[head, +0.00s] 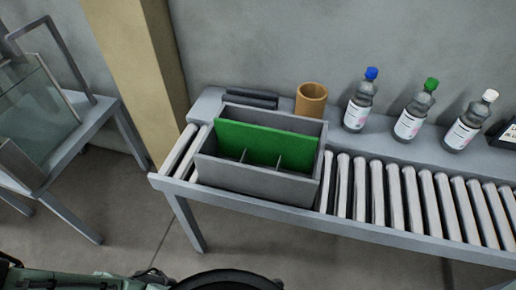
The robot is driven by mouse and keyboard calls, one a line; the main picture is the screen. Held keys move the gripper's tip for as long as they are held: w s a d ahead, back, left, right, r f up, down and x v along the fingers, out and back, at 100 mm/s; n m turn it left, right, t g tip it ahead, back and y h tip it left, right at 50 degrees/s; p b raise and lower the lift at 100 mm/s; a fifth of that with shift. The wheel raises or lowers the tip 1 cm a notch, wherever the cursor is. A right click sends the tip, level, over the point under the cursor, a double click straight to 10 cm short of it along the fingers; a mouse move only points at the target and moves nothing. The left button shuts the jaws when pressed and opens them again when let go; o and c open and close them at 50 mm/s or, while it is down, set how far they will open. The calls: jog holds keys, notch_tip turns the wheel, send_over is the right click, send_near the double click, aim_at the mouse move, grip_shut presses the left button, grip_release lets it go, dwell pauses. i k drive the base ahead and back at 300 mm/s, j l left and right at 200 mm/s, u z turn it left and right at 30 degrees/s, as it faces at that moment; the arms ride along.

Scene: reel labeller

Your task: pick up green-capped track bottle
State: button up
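The green-capped bottle (415,110) stands upright on the flat shelf behind the rollers in the head view. It is clear grey with a white label and a bright green cap. A blue-capped bottle (359,101) stands to its left and a white-capped bottle (471,122) to its right, each a gap apart from it. My gripper is not in view.
A grey divided crate (255,182) with a green panel sits on the left end of the roller conveyor (410,200). A tan cylinder (311,100) and a dark flat item (250,99) are behind it. A dark framed item (504,134) is at the right edge. The rollers before the bottles are clear.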

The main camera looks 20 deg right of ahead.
aim_at(415, 113)
jog(key=z, duration=1.55)
jog(key=l+z, duration=0.2)
jog(key=l, duration=0.3)
jog(key=i+l+z, duration=0.2)
jog(key=l, duration=0.3)
jog(key=l+z, duration=0.25)
jog(key=l, duration=0.3)
jog(key=j, duration=0.7)
jog(key=i, duration=0.05)
